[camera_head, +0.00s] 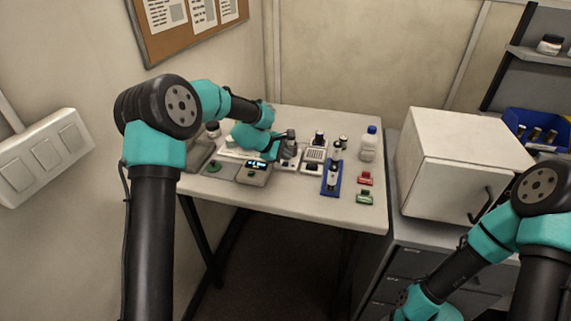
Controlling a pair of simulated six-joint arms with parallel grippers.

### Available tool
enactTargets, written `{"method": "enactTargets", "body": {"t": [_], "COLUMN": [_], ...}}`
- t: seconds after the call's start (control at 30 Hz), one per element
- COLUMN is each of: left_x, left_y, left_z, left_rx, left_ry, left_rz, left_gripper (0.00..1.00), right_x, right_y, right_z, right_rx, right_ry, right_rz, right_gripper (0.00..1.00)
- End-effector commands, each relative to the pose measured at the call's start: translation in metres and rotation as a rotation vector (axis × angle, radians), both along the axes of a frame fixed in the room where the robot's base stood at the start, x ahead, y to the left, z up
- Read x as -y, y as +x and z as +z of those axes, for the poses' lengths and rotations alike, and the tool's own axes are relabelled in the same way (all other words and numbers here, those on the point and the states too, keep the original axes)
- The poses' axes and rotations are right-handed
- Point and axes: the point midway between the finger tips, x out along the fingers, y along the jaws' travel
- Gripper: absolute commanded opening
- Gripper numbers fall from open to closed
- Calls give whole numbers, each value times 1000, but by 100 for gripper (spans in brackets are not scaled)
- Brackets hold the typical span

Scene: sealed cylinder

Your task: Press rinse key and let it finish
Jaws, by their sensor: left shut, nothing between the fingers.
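My left gripper (289,139) is over the back middle of the white table, among small devices. It is shut and empty, and small in the picture. A grey device with a lit dark display (258,163) stands just in front of it, to its left. A white device with a keypad (315,154) stands to its right. I cannot read any label, so I cannot tell which key is the rinse key. Whether the fingertips touch anything is also unclear. My right arm is at the lower right, and its gripper does not show.
A white cabinet (455,150) is farther right. The front table strip is clear.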

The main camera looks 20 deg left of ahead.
Motion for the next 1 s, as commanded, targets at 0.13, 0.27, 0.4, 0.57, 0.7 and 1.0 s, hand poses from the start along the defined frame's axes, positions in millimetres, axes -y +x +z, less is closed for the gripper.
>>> {"method": "enactTargets", "body": {"t": [0.13,0.27,0.4,0.57,0.7,1.0], "left_x": [0,0,0,0,0,0], "left_y": [0,0,0,0,0,0], "left_z": [0,0,-2,-7,-9,-9], "left_rx": [0,0,-1,-1,0,0], "left_ry": [0,0,0,-1,0,0], "left_rz": [0,0,1,1,0,0], "left_gripper": [0,0,0,0,0,0], "right_x": [0,0,0,0,0,0], "right_y": [0,0,0,0,0,0], "right_z": [0,0,0,0,0,0], "right_rx": [0,0,0,0,0,0], "right_ry": [0,0,0,0,0,0], "right_rz": [0,0,0,0,0,0], "right_gripper": [58,58,58,58,58,58]}}
